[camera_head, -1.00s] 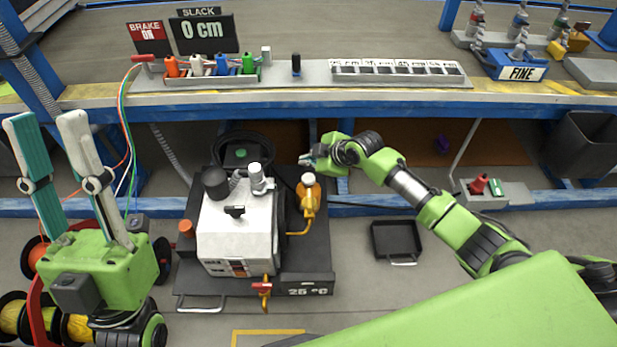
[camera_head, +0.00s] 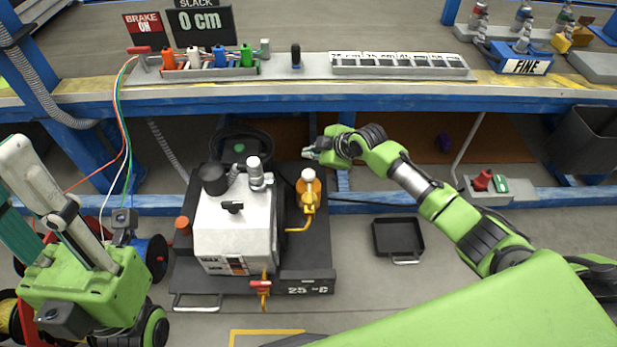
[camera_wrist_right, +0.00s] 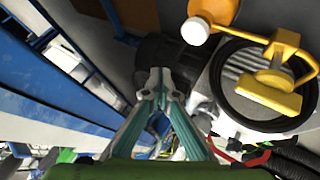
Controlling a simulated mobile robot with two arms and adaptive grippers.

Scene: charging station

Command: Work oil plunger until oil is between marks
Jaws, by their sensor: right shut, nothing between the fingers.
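A yellow oiler with a white knob (camera_head: 308,175) stands on the right side of the white machine (camera_head: 225,228). It likely carries the oil plunger. In the right wrist view, the white knob (camera_wrist_right: 195,31) is at the top, right of my fingertips. My right gripper (camera_head: 311,154) is shut and empty, just behind the knob and apart from it. In the wrist view its fingertips (camera_wrist_right: 160,82) meet over a dark round part. My left gripper (camera_head: 20,195) is at the left edge, pointing up, fingers apart, partly cut off. No oil level or marks can be read.
A workbench (camera_head: 400,103) runs behind the machine, with its blue beam close by my right gripper. A black tray (camera_head: 398,237) lies on the floor to the right.

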